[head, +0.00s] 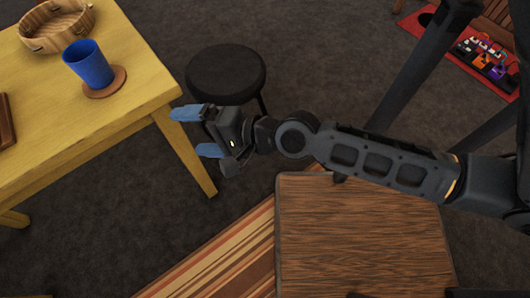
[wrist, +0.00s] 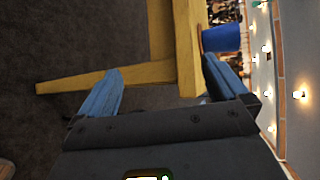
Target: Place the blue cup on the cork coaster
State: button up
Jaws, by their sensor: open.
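The blue cup (head: 88,65) stands upright on the yellow table in the head view, over the round brown cork coaster (head: 105,83). Its base overlaps the coaster's far left part; I cannot tell whether it sits fully within the rim. The cup also shows in the wrist view (wrist: 221,39), beyond one fingertip. My gripper (head: 192,131) is open and empty, with blue fingers apart, to the right of the table and clear of the cup.
The yellow table (head: 62,122) also bears a wooden basket (head: 55,22) behind the cup. A black round stool (head: 226,72) stands right of the table, beyond my gripper. A brown wooden tabletop (head: 362,240) lies at the front, beside a striped rug (head: 215,258).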

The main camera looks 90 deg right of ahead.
jog(key=s+a+r+n+y, duration=0.1)
jog(key=s+a+r+n, duration=0.3)
jog(key=s+n, duration=0.3)
jog(key=s+a+r+n+y, duration=0.2)
jog(key=s+a+r+n, duration=0.2)
jog(key=n, duration=1.1)
jog(key=s+a, duration=0.2)
jog(key=shift+s+r+t, duration=0.3)
jog(key=shift+s, duration=0.1)
jog(key=shift+r+p, duration=0.95)
